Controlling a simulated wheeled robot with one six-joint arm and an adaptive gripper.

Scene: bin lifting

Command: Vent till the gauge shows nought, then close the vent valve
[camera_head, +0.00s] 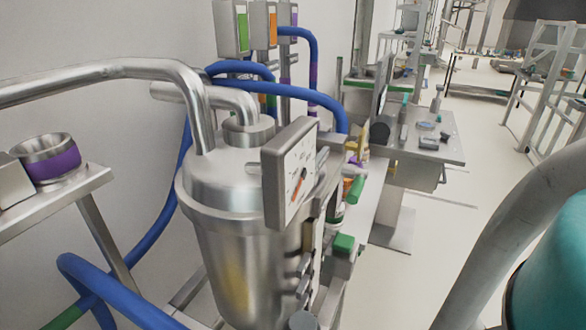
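A steel vessel (240,255) with a domed lid stands in the middle. A square gauge (299,165) is at its upper right, its white face turned obliquely to the right. An orange-red needle shows on the face, but the scale is too small to read. A green handle-like part (355,190) and a green block (344,243) sit on the fittings right of the vessel. I cannot tell which part is the vent valve, or whether it is open. My gripper is not in view.
Steel pipes (110,69) run to the lid. Blue hoses (160,222) loop behind and left of the vessel. A steel shelf (60,205) with a purple-banded bowl (50,160) is at left. A workbench (440,145) stands back right. Floor (440,225) is clear right of centre.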

